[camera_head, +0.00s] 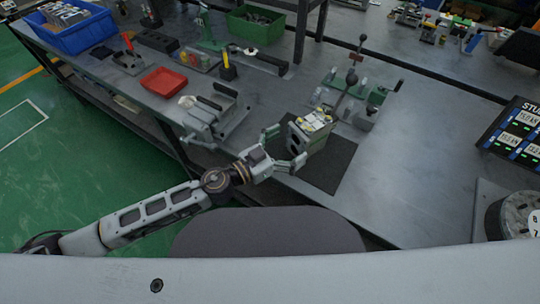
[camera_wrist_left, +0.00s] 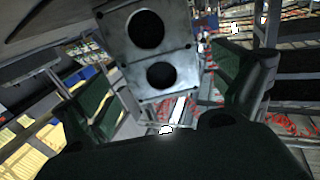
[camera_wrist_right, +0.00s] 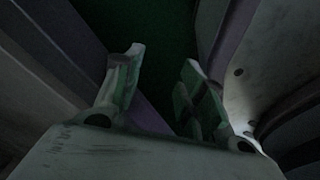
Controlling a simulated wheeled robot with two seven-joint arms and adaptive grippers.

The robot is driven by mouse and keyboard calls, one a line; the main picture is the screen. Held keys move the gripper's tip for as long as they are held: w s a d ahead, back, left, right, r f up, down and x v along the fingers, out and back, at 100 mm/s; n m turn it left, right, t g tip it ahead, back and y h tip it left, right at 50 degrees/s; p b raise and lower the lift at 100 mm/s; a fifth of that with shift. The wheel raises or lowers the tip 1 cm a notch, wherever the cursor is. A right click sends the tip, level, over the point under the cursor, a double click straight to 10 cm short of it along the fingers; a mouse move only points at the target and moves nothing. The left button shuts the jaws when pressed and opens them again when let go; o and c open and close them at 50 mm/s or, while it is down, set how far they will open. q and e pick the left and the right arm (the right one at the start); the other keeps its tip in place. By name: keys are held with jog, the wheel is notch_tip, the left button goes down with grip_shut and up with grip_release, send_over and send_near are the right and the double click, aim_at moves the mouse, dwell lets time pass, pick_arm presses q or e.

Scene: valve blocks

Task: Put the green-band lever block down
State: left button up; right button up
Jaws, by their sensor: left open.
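The lever block (camera_head: 312,133) is a grey box with yellow and white details on top. It is upright at the dark mat (camera_head: 331,167) on the bench. A dark-knobbed rod (camera_head: 352,79) rises behind it, perhaps its lever; I cannot make out a green band. My left gripper (camera_head: 283,147) is open, its fingers at the block's near left side. In the left wrist view a metal face with two round holes (camera_wrist_left: 148,58) is between the spread fingers; contact is unclear. My right gripper (camera_wrist_right: 163,75) has its fingers apart and empty, over a dark background.
Behind the block is a green-and-grey fixture (camera_head: 364,109). To the left are a grey clamp-like fixture (camera_head: 218,112) and a red tray (camera_head: 163,82). Blue (camera_head: 78,28) and green (camera_head: 255,24) bins stand farther back. The bench right of the mat is clear.

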pick_arm(q)
jog(key=shift+b+v, duration=0.7)
jog(key=shift+v, duration=1.65)
jog(key=shift+s+a, duration=0.3)
jog(key=shift+a, duration=0.1)
jog(key=shift+s+a, duration=0.2)
jog(key=shift+a, duration=0.1)
pick_arm(e)
jog(key=shift+w+a+r, duration=0.25)
jog(key=shift+w+a, duration=0.45)
jog(key=shift+w, duration=0.3)
jog(key=shift+w+a+r, duration=0.25)
jog(key=shift+w+a, duration=0.4)
jog(key=shift+w, duration=0.35)
jog(key=shift+d, duration=0.35)
